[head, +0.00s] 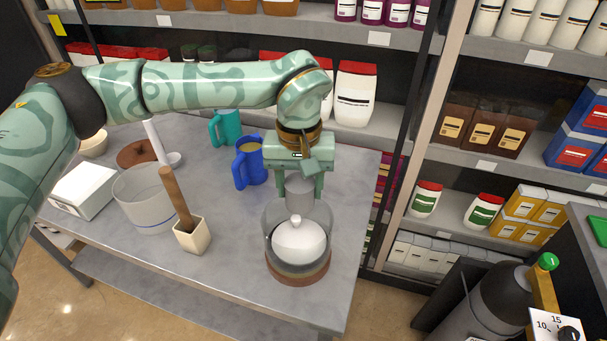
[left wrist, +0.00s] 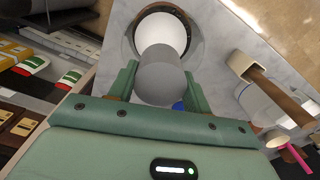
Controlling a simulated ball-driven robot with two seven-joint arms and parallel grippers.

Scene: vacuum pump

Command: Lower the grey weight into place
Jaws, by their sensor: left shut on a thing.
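The grey weight (head: 301,183) is a plain cylinder, held between the fingers of my left gripper (head: 300,191). In the left wrist view the weight (left wrist: 160,76) sits between both fingers of the gripper (left wrist: 160,88) and covers part of a white dome (left wrist: 163,32). In the head view the white dome (head: 299,241), with a small knob on top, stands inside a clear round vessel (head: 269,222) on a brown base (head: 299,277). The weight shows at the vessel's back rim; its exact height there is hard to tell. My right gripper is out of view.
On the grey table (head: 225,285) stand a blue mug (head: 249,163), a teal mug (head: 226,128), a beige square pot (head: 192,235) with a wooden handle, a clear bowl (head: 143,200) and a white box (head: 85,190). Stocked shelves (head: 395,50) rise behind.

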